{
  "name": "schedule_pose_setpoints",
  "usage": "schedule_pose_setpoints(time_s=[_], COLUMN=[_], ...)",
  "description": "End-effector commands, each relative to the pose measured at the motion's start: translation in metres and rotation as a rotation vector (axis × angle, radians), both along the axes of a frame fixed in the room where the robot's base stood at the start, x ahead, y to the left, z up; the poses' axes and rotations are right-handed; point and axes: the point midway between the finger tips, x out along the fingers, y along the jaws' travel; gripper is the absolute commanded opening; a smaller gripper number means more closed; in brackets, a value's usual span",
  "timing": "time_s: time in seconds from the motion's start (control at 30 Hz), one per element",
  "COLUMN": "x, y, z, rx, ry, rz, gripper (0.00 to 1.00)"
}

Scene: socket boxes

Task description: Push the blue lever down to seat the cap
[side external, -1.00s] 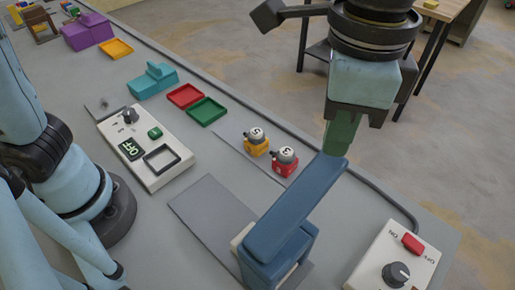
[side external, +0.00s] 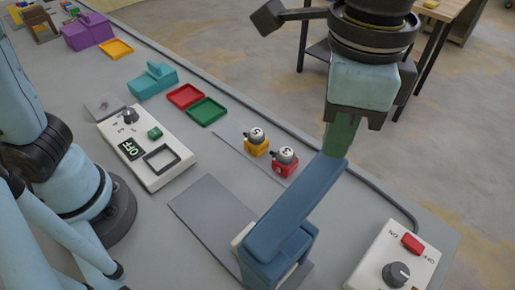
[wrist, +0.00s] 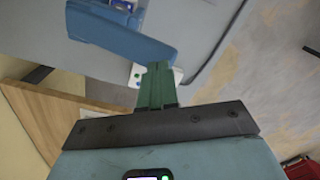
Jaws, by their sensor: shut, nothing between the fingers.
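The blue lever (side external: 283,222) is a long arm on a blue press at the front of the table. It slants up to the right in the side view, and its free end is the higher one. My gripper (side external: 338,150) is shut and empty. Its green fingers are at the lever's free end; I cannot tell whether they touch it. In the wrist view the lever (wrist: 120,36) lies beyond the shut fingertips (wrist: 159,68). The cap cannot be made out; the press's lower part is mostly hidden under the lever.
A yellow box (side external: 256,148) and a red box (side external: 285,168), each with a round knob-like top, stand behind the lever. A control box with a red switch (side external: 413,242) is at the right. A white panel (side external: 150,160) and trays are left. A grey plate (side external: 212,208) is bare.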

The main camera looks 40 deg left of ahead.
Motion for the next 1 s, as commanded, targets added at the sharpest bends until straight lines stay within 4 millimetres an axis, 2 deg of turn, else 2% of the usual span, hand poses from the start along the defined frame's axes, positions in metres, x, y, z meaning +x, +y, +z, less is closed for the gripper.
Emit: schedule_pose_setpoints(time_s=[1.0], x=[0.000], y=[0.000], z=[-0.028], rx=[0.000], ry=[0.000], rz=[0.000], gripper=[0.00])
